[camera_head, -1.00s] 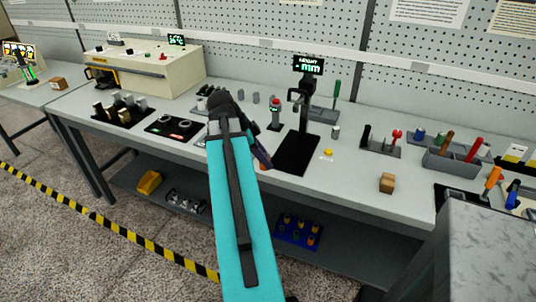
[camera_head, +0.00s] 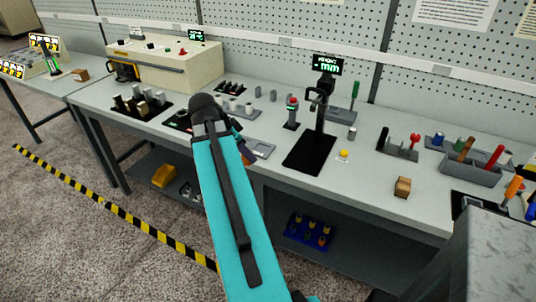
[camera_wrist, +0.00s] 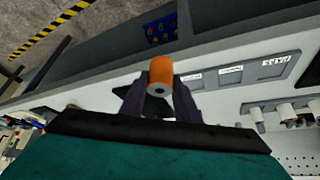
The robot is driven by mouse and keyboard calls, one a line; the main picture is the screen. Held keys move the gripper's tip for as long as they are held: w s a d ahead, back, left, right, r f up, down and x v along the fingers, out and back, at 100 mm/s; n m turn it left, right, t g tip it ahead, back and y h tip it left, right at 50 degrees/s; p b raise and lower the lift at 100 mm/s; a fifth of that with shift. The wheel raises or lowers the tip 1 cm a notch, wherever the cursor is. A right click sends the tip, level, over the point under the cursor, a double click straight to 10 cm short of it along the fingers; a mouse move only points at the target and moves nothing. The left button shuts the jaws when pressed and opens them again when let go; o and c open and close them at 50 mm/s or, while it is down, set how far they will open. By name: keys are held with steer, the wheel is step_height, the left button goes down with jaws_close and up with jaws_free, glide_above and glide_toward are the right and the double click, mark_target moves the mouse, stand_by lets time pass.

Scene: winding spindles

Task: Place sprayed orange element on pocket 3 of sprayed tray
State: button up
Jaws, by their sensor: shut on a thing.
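The orange element (camera_wrist: 161,74) is a cylinder with a pale end and a dark central hole. In the wrist view my gripper (camera_wrist: 160,88) is shut on it, one dark finger on each side. A grey tray (camera_wrist: 259,84) with labelled, recessed pockets lies on the bench to the right of the held element in that view. The pockets that show look empty, and the label text is too small to read. Part of this tray shows in the head view (camera_head: 269,149) beside my arm. My arm mostly hides the gripper and element there.
A rack of pale cylinders (camera_wrist: 286,110) stands beyond the tray. A height gauge on a black base (camera_head: 308,152) stands right of the tray in the head view. A beige machine (camera_head: 165,65) is at the back left. A blue tray (camera_head: 312,231) sits on the lower shelf.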

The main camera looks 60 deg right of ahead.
steer(key=w+a+r+n+t+y, duration=0.3)
steer(key=w+a+n+t, duration=0.5)
steer(key=w+a+n, duration=1.45)
steer(key=w+a+r, duration=0.1)
steer(key=w+a, duration=0.1)
steer(key=a, duration=0.5)
steer(key=w+a+r+y, duration=0.1)
steer(key=w+a, duration=0.2)
steer(key=a, duration=0.5)
steer(key=w+a+r+n+y, duration=0.1)
steer(key=w+a, duration=0.1)
steer(key=a, duration=0.6)
steer(key=shift+w+r+t, duration=0.25)
steer(key=shift+w+t, duration=0.1)
steer(key=shift+t, duration=0.05)
